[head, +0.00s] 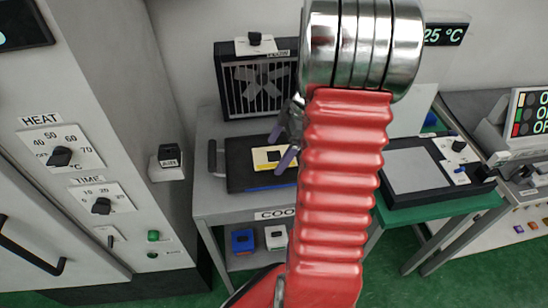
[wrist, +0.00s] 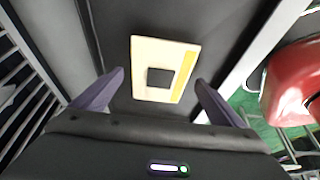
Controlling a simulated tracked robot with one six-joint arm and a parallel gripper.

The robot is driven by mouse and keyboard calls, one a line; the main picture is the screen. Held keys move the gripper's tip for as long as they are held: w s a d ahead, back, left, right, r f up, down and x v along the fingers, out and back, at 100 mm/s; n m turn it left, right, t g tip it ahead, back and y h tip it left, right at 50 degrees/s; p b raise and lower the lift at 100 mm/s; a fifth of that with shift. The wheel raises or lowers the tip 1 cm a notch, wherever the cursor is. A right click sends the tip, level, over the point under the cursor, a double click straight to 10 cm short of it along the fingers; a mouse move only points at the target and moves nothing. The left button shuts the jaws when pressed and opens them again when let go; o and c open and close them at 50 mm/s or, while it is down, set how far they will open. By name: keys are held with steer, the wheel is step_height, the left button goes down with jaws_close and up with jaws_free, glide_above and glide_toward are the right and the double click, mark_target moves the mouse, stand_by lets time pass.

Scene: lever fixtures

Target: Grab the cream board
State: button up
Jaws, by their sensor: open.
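The cream board (head: 264,167) lies flat on a black tray (head: 238,168) on the grey cart at the centre. It has a yellow strip along one edge and a dark square part in its middle. My gripper (head: 274,155) is open and empty above the board, coming in from the right. In the wrist view the cream board (wrist: 146,52) lies just ahead of my gripper (wrist: 160,77), roughly centred between the two purple fingertips. I cannot tell the exact height gap. My red arm hides the right part of the cart.
A fan unit (head: 240,95) stands at the back of the cart. A black handle (head: 212,157) rises at the tray's left. A grey oven-like cabinet (head: 100,140) with knobs is at left. A black-framed plate device (head: 412,170) sits on a green bench at right.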

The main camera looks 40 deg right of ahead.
mark_target(277, 155)
steer(key=shift+w+a+f, duration=0.15)
steer(key=shift+f, duration=0.25)
steer(key=shift+c, duration=0.2)
steer(key=c, duration=1.1)
steer(key=shift+r, duration=0.1)
steer(key=shift+c, duration=0.2)
step_height(277, 155, up, 10)
stand_by(0.5)
